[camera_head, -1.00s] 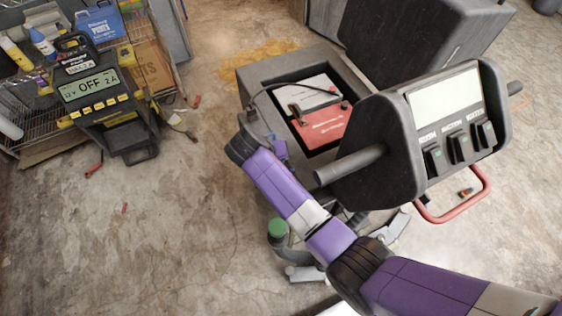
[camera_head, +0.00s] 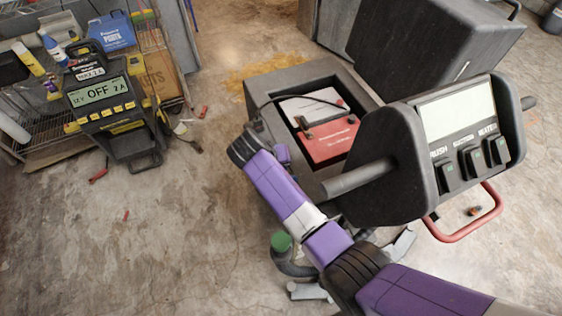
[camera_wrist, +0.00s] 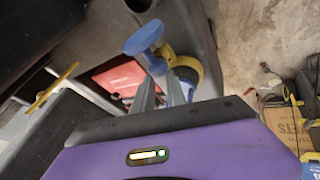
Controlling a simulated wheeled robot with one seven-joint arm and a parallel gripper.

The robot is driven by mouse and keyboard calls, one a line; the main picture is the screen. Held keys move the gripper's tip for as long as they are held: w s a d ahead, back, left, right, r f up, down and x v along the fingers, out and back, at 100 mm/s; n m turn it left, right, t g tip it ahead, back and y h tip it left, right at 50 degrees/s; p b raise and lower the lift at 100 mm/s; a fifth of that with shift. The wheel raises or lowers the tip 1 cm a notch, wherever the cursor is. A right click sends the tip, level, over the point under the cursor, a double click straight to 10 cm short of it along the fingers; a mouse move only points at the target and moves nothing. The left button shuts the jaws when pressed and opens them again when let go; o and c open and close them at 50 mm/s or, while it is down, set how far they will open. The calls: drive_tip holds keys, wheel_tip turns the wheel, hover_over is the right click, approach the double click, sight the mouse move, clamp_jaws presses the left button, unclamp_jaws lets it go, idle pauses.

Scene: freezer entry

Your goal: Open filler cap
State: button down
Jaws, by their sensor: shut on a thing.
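A blue piece with a round, flat head (camera_wrist: 143,38) and a narrow stem stands at my fingertips in the wrist view. It looks like the filler cap, but I cannot be sure. A yellow ring (camera_wrist: 192,68) with blue beside it sits just right of the fingers. My gripper (camera_wrist: 155,75) has its grey fingers close together, shut on the blue piece. The exact contact is partly hidden. In the head view my purple arm reaches to the machine's left side, and its wrist hides the fingers. A green cap (camera_head: 281,241) tops a grey pipe low beside the arm.
The dark machine has an open bay with a red and grey battery (camera_head: 325,135). Its control panel (camera_head: 457,110) and red handle (camera_head: 468,222) lie right of my arm. A charger reading OFF (camera_head: 105,100) and a wire shelf stand left. Floor between is mostly clear.

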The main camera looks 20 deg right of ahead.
drive_tip(key=shift+s+a+f, duration=0.3)
drive_tip(key=shift+a+f, duration=0.15)
drive_tip(key=shift+a, duration=0.1)
drive_tip(key=c, duration=1.2)
unclamp_jaws()
drive_tip(key=shift+d+r, duration=0.15)
drive_tip(key=v, duration=0.7)
drive_tip(key=shift+s+r, duration=0.15)
drive_tip(key=shift+r, duration=0.15)
drive_tip(key=shift+a, duration=0.3)
